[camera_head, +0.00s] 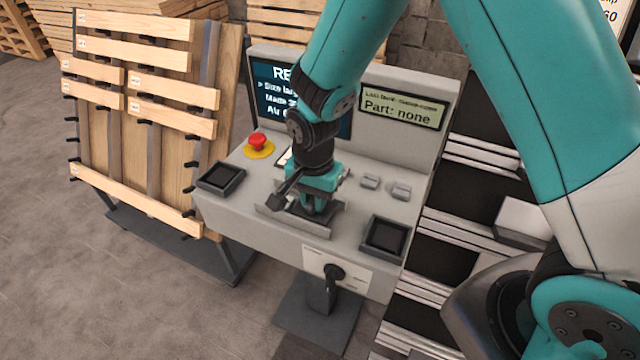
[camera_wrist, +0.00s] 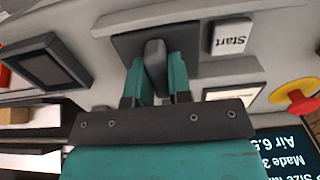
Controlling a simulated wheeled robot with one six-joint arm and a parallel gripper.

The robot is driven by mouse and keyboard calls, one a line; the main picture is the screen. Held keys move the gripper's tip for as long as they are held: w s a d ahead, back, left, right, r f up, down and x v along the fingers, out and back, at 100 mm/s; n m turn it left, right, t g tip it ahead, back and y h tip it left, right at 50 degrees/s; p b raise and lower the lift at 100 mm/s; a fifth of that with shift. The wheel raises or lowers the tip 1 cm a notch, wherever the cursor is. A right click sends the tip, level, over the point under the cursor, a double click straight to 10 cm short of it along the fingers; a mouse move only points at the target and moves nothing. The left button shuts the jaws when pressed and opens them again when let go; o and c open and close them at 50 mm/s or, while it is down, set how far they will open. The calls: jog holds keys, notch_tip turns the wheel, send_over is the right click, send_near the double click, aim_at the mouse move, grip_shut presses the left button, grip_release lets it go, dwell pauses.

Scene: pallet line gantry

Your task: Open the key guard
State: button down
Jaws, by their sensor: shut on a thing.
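The key guard (camera_wrist: 122,47) is a dark plate with a rounded grey knob (camera_wrist: 155,62) on the sloping console top. My gripper (camera_wrist: 156,80) has its two teal fingers shut on this knob, one on each side. A pale Start key (camera_wrist: 232,38) shows uncovered beside the plate in the wrist view. In the head view my gripper (camera_head: 312,210) points down at the middle of the console, and a dark edge of the guard (camera_head: 332,216) shows beside it. My gripper and wrist hide most of the guard and the Start key there.
The console (camera_head: 235,205) carries a red stop button (camera_head: 257,142), dark square pads (camera_head: 385,238) at both sides and small grey switches (camera_head: 400,191). Pallet boards (camera_head: 150,110) stand at left.

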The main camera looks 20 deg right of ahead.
jog(key=c, duration=1)
grip_release()
jog(key=shift+c, duration=0.2)
notch_tip(320, 180, up, 18)
jog(key=shift+f+b, duration=0.25)
jog(key=shift+b, duration=0.2)
jog(key=s+r+n+y, duration=0.2)
jog(key=s+n, duration=0.6)
jog(key=s, duration=0.1)
jog(key=s+r+n+y, duration=0.2)
jog(key=s+n, duration=0.6)
jog(key=s, duration=0.2)
jog(key=shift+r, duration=0.25)
